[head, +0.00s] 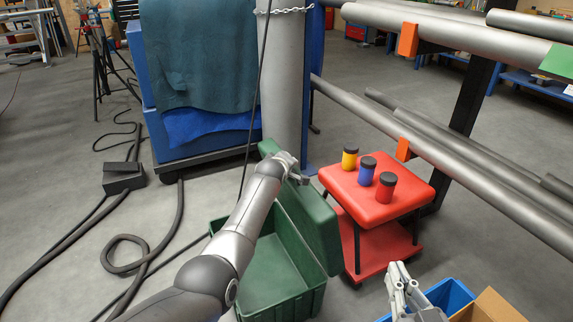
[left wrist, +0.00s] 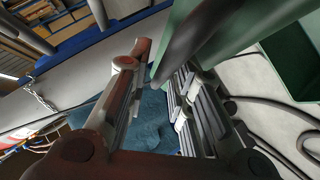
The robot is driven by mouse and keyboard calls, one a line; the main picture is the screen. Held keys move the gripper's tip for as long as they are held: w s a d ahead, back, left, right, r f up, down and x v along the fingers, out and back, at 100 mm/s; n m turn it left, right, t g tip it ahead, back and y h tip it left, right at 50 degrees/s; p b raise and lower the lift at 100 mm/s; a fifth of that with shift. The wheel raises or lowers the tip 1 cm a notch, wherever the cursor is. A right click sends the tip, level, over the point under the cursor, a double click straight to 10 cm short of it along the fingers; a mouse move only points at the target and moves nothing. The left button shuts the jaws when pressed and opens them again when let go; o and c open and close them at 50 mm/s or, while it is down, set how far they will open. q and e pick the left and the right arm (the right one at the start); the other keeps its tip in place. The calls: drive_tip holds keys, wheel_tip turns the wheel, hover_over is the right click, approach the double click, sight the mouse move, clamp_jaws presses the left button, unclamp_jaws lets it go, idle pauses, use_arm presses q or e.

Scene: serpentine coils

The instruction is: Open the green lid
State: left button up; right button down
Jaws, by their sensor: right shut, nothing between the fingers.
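A green box (head: 282,268) stands open on the floor, its empty-looking inside visible. Its green lid (head: 318,222) is raised on the right side of the box, beside the red stool. The lid also shows close up in the left wrist view (left wrist: 247,25). My left arm reaches over the box, and its gripper (head: 297,174) is at the lid's far upper part. In the left wrist view the fingers (left wrist: 160,88) are apart, with the lid's dark edge reaching between them; I cannot tell contact. My right gripper (head: 400,272) is shut and empty at bottom right.
A red stool (head: 405,190) beside the lid carries yellow, blue and red jars. A blue bin (head: 447,296) and a cardboard box (head: 493,306) stand at bottom right. Grey pipes on a rack fill the right. A grey column and a draped blue cart stand behind. Hoses lie left.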

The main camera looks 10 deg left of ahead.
use_arm(q)
drive_tip(key=shift+f, duration=0.1)
drive_tip(key=v, duration=0.7)
drive_tip(key=shift+s, duration=0.25)
idle(0.5)
